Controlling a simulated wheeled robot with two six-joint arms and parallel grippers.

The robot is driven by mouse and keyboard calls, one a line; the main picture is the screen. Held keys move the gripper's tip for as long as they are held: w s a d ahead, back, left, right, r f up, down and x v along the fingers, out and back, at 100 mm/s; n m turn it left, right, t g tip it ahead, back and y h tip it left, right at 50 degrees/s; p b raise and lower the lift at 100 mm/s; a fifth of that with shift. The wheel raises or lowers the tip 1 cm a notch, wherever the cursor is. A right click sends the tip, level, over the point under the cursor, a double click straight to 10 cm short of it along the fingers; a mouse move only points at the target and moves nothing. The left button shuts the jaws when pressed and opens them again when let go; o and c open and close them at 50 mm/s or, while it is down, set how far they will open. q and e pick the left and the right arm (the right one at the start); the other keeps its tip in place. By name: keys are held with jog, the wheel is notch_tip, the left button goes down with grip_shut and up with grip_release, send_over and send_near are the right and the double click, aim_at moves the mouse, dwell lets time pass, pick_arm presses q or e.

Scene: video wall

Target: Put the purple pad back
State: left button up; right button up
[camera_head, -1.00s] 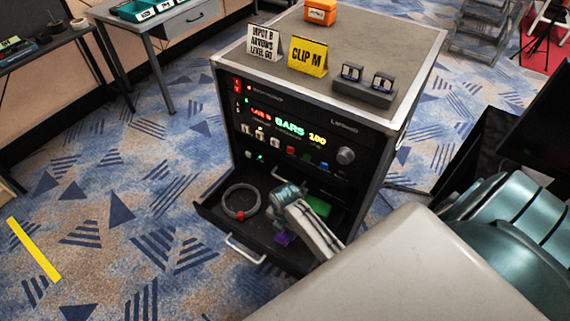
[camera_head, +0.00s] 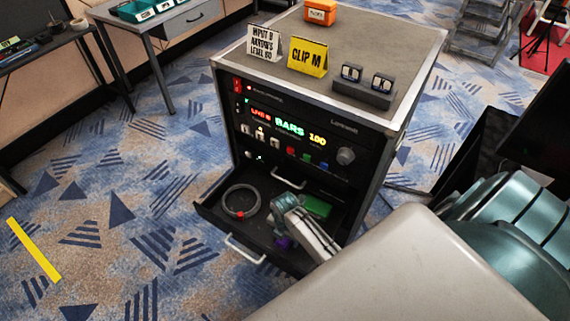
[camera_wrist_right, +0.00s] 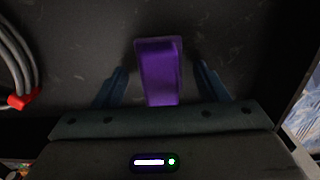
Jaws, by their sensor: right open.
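The purple pad (camera_wrist_right: 159,72) lies on the dark floor of the open drawer (camera_head: 262,222). In the right wrist view it sits between the two fingers of my right gripper (camera_wrist_right: 162,82), with a gap on each side. My right gripper is open and reaches down into the drawer. In the head view the gripper (camera_head: 282,238) covers most of the pad, and only a small purple bit (camera_head: 283,243) shows. My left gripper is not in view.
In the drawer, a coiled grey cable (camera_head: 240,202) with a red clip lies left and a green block (camera_head: 317,206) lies behind my gripper. The rack (camera_head: 330,105) stands above, with signs and a small dock (camera_head: 364,90) on top.

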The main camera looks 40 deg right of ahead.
notch_tip(320, 180, up, 12)
dwell(0.5)
dwell(1.1)
